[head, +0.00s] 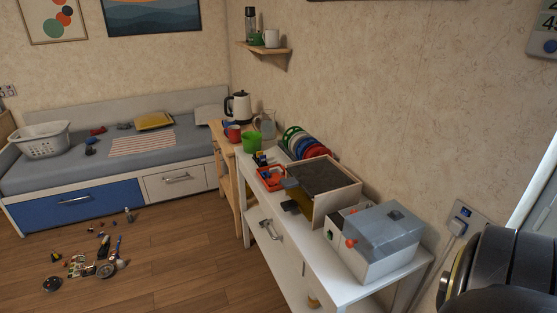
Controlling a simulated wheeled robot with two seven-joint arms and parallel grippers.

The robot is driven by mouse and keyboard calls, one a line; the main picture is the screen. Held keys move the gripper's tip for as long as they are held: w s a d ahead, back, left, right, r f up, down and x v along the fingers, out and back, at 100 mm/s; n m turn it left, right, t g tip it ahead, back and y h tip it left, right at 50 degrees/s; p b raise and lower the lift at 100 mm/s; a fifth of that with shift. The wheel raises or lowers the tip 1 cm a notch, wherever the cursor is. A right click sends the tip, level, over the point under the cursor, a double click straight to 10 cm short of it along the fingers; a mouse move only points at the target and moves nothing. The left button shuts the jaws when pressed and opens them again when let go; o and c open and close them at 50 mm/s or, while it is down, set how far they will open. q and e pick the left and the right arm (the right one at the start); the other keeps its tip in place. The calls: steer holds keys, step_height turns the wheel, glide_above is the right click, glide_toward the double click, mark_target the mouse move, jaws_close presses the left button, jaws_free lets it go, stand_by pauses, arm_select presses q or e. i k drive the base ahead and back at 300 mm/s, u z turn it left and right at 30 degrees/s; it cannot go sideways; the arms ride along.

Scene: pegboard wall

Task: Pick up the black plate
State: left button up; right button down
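I cannot make out a black plate for certain. Neither of my grippers shows in the head view.
The white cabinet (345,288) also holds an open box (335,204), a grey-lidded box (376,240), a red tray (270,179) and a green cup (252,142). Small items lie scattered on the floor (180,260) at left. A daybed (190,155) stands behind. A dark rounded shape fills the lower right corner.

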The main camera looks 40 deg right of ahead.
mark_target(319, 176)
steer(key=i, duration=0.8)
steer(key=z, duration=2.5)
